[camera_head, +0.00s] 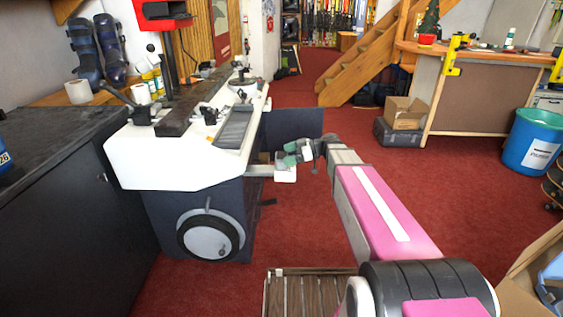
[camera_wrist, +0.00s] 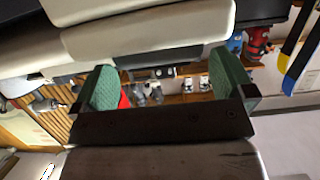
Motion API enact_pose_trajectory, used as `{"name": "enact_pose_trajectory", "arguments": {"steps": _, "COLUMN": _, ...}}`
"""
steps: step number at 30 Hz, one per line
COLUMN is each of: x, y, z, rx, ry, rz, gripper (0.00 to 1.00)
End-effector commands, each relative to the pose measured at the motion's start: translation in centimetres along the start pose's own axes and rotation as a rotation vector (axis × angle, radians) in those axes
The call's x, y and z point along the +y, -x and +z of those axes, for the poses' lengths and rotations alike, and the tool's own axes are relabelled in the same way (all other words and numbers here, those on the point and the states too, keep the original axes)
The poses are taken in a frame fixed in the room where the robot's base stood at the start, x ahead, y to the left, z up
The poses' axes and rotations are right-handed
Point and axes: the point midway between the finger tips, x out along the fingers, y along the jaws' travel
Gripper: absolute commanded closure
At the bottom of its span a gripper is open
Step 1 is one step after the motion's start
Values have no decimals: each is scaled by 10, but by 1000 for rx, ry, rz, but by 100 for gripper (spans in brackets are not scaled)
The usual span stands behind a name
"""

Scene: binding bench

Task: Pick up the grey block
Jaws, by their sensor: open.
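My gripper (camera_head: 299,154) is at the end of my outstretched arm, beside the right side of the white-topped machine (camera_head: 150,160) and close to a small white ledge (camera_head: 284,174). In the wrist view my gripper (camera_wrist: 165,82) shows two green-padded fingers held wide apart, with nothing held between them. A pale, rounded machine part (camera_wrist: 150,38) crosses the view beyond the fingertips; I cannot tell whether they touch it. I cannot make out a separate grey block for certain in either view. It may be hidden by the gripper or machine.
A dark long bar (camera_head: 200,98) and a grey ribbed panel (camera_head: 236,127) lie on the machine's top. A dark cabinet (camera_head: 60,200) stands at left. Red carpet (camera_head: 400,195) is open to the right, with a blue bin (camera_head: 532,140) beyond.

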Motion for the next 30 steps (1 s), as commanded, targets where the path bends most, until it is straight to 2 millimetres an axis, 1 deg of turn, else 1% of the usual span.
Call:
{"name": "enact_pose_trajectory", "arguments": {"steps": 1, "x": 1, "y": -9, "z": 0, "rx": 0, "ry": 0, "rz": -2, "gripper": 0}}
{"name": "enact_pose_trajectory", "arguments": {"steps": 3, "x": 1, "y": -19, "z": 1, "rx": 0, "ry": 0, "rz": -2, "gripper": 0}}
{"name": "enact_pose_trajectory", "arguments": {"steps": 6, "x": 1, "y": -30, "z": 1, "rx": 0, "ry": 0, "rz": -2, "gripper": 0}}
{"name": "enact_pose_trajectory", "arguments": {"steps": 9, "x": 1, "y": -34, "z": 1, "rx": 0, "ry": 0, "rz": 0, "gripper": 0}}
{"name": "enact_pose_trajectory", "arguments": {"steps": 14, "x": 1, "y": -34, "z": 0, "rx": 0, "ry": 0, "rz": 0, "gripper": 0}}
{"name": "enact_pose_trajectory", "arguments": {"steps": 15, "x": 1, "y": -33, "z": 0, "rx": 0, "ry": 0, "rz": 0, "gripper": 13}}
{"name": "enact_pose_trajectory", "arguments": {"steps": 17, "x": 1, "y": -33, "z": 0, "rx": 0, "ry": 0, "rz": 0, "gripper": 33}}
{"name": "enact_pose_trajectory", "arguments": {"steps": 18, "x": 1, "y": -33, "z": 0, "rx": 0, "ry": 0, "rz": 0, "gripper": 37}}
{"name": "enact_pose_trajectory", "arguments": {"steps": 26, "x": 1, "y": -33, "z": 0, "rx": 0, "ry": 0, "rz": 0, "gripper": 37}}
{"name": "enact_pose_trajectory", "arguments": {"steps": 30, "x": 1, "y": -32, "z": -3, "rx": 0, "ry": 1, "rz": 0, "gripper": 37}}
